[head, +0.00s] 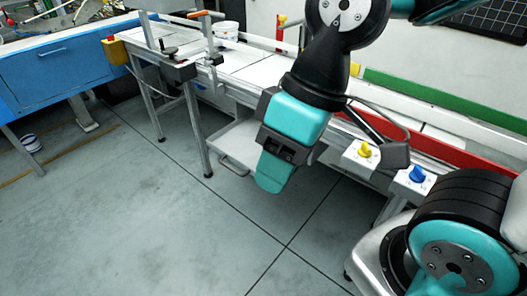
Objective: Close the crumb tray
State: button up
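The crumb tray (233,143) is a pale, shallow tray under the long bench, left of the picture's middle. It sticks out in front of the bench at a low level, and its grey handle (234,165) is on the front edge. My arm hides the tray's right part. My teal and black gripper (270,183) points down in front of the bench, just right of the handle in the picture. I cannot tell whether it touches the tray. Its fingers overlap in this view, so their opening does not show.
The bench has a metal leg (196,130) left of the tray. Yellow (364,150) and blue (417,174) knobs sit on the bench front at right. The floor in front is clear.

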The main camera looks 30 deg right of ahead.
aim_at(236, 143)
jog(key=z, duration=0.05)
jog(key=i, duration=1)
jog(key=z, duration=0.55)
jog(key=k, duration=1)
jog(key=u, duration=0.65)
jog(key=i, duration=0.5)
jog(key=u, duration=0.05)
